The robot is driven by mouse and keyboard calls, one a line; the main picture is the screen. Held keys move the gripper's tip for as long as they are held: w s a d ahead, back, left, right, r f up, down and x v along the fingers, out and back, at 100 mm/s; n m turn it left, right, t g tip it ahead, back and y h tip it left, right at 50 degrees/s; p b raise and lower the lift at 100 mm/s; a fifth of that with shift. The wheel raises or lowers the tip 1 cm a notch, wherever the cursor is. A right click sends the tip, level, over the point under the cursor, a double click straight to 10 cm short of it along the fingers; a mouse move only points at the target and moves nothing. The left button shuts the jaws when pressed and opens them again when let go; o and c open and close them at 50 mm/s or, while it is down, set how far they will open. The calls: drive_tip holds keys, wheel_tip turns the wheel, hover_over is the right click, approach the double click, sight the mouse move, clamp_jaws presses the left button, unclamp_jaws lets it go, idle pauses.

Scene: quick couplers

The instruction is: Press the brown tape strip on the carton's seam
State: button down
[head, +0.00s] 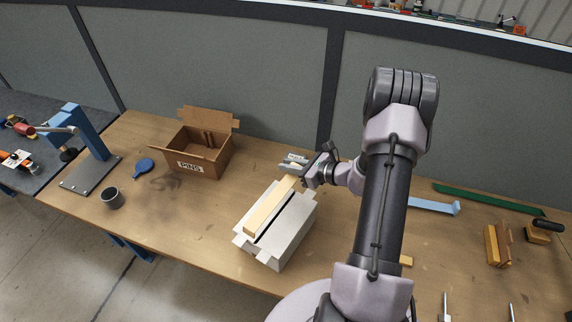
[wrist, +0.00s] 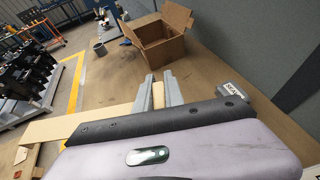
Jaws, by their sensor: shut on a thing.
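The white carton (head: 291,238) stands on the table with small flaps sticking out at its near end. A long tan strip (head: 265,212) lies over its top lengthwise, just left of a dark line that may be the seam or a shadow. I cannot tell whether the strip touches the carton all along. My gripper (head: 298,178) is at the carton's far end, shut on the strip's far end. In the wrist view, a tan piece (wrist: 158,95) shows between the two grey fingers. My wrist hides part of the grip.
An open brown box marked PINS (head: 197,167) stands behind left, near a small grey box (head: 293,160). A dark cup (head: 113,197), blue paddle (head: 144,165) and blue press stand (head: 88,135) are left. A light-blue bar (head: 430,205) and wooden pieces (head: 495,245) are right.

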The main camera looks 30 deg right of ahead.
drive_tip(key=shift+s+f+b, duration=0.15)
drive_tip(key=shift+f+b, duration=1.6)
drive_tip(key=shift+f, duration=1.15)
drive_tip(key=shift+s+f, duration=0.1)
drive_tip(key=shift+f, duration=1.45)
drive_tip(key=c, duration=1.3)
unclamp_jaws()
drive_tip(key=shift+c, duration=0.2)
